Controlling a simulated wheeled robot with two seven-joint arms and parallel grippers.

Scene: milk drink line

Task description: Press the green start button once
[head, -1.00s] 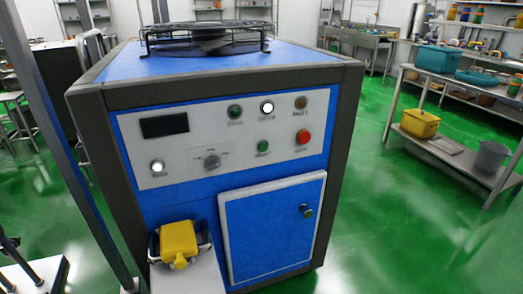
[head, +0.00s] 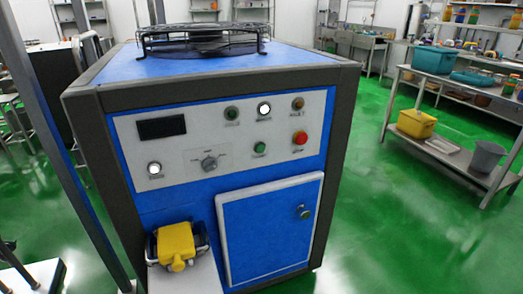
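The blue and dark grey machine cabinet (head: 275,230) stands in front of me with a light control panel (head: 190,175) on its upper front. A green button (head: 260,147) sits on the lower right part of the panel, left of and a little below a red button (head: 300,138). A second, darker green round piece (head: 232,113) sits higher; the small labels are too blurred to read. A lit white lamp (head: 264,109) and an amber round piece (head: 298,103) are beside it. Neither of my grippers shows, and nothing covers the buttons.
The panel also has a dark display (head: 162,127), a rotary knob (head: 209,163) and a white lit lamp (head: 154,169). Below are a yellow connector (head: 175,240) and a closed blue door (head: 270,230). A metal shelf (head: 450,165) stands right, with open green floor between.

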